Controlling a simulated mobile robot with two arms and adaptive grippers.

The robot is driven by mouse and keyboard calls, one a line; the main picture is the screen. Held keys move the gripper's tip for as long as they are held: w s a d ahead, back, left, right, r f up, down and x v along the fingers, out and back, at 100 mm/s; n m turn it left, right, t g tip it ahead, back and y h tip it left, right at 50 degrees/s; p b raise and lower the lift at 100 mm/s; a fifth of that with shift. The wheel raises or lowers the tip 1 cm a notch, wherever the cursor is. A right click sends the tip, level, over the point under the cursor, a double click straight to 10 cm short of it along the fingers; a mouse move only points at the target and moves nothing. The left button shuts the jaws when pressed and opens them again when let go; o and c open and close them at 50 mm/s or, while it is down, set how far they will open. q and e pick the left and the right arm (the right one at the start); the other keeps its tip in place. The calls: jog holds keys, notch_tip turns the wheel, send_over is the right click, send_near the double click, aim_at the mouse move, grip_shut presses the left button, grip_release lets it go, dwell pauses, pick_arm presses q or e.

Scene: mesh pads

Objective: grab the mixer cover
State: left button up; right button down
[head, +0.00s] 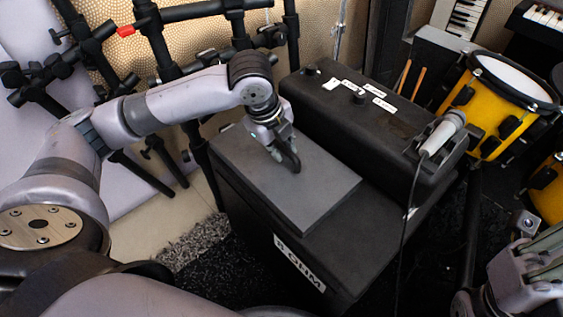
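A flat dark grey slab (323,196), which I take to be the mixer cover, lies on a black case (250,222) with a white label on its front. A long black box (400,138) with white labels and knobs stands behind it; which of the two is the cover is not fully certain. My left gripper (291,160) points down over the slab's back part, its fingertips at or just above the surface. Its fingers overlap in this view, so their opening is unclear. My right gripper (528,272) is at the lower right, partly cut off, away from the slab.
A microphone (443,134) with a cable rests on the long box's right end. Yellow drums (480,110) and keyboards (462,18) stand at the right and back right. Black stands (165,50) crowd the left back. Bare floor (150,215) shows left of the case.

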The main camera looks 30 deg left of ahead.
pick_arm(q)
jog(key=shift+f, duration=0.1)
jog(key=shift+c, duration=0.6)
grip_shut()
